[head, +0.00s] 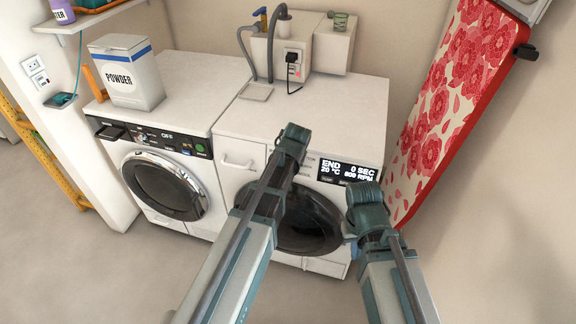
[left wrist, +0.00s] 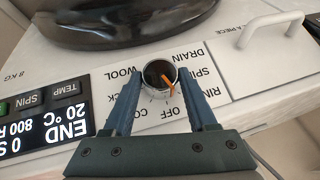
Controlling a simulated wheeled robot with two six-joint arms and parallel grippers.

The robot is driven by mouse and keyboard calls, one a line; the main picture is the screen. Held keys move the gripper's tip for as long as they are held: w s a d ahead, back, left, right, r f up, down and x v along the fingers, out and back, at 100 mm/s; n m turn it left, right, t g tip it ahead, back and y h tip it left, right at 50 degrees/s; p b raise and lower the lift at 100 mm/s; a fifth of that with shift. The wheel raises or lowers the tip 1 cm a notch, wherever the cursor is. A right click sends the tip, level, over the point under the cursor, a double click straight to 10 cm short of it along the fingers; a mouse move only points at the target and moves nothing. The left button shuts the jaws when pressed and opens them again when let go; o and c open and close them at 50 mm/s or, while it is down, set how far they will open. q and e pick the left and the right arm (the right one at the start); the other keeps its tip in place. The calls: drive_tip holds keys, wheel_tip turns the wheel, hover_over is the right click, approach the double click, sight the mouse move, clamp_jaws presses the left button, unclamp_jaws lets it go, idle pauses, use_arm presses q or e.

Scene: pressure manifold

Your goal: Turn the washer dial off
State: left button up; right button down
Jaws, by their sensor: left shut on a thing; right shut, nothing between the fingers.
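The washer (head: 330,130) is the right white machine, with a dark round door and a display (head: 347,172) reading END, 20 °C, 0 SEC and 800 RPM. Its round dial (left wrist: 156,72), dark with a silver rim and an orange mark, shows in the left wrist view. The mark points to the lower right there, roughly toward the OFF label (left wrist: 189,114); its exact setting is hard to tell. My left gripper (head: 297,138) is shut on the dial, one finger on each side, and hides it in the head view. My right gripper (head: 364,194) is shut and empty, in front of the washer below the display.
A second machine (head: 165,165) with a chrome-rimmed door stands at the left, with a powder box (head: 127,72) on top. A drawer handle (left wrist: 268,25) is beside the dial. A red floral ironing board (head: 445,110) leans at the right. The floor in front is clear.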

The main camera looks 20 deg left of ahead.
use_arm(q)
drive_tip(key=shift+s+d+f+m+y+b, duration=0.1)
drive_tip(key=shift+d+f+m+y+b, duration=0.15)
drive_tip(key=shift+m+y+b, duration=0.5)
drive_tip(key=shift+t+y+b, duration=0.4)
drive_tip(key=shift+y+b, duration=0.05)
drive_tip(key=shift+y, duration=0.5)
drive_tip(key=shift+r, duration=0.1)
drive_tip(key=shift+m, duration=0.25)
drive_tip(key=o, duration=1.4)
drive_tip(key=shift+c, duration=0.2)
drive_tip(key=shift+r, duration=0.1)
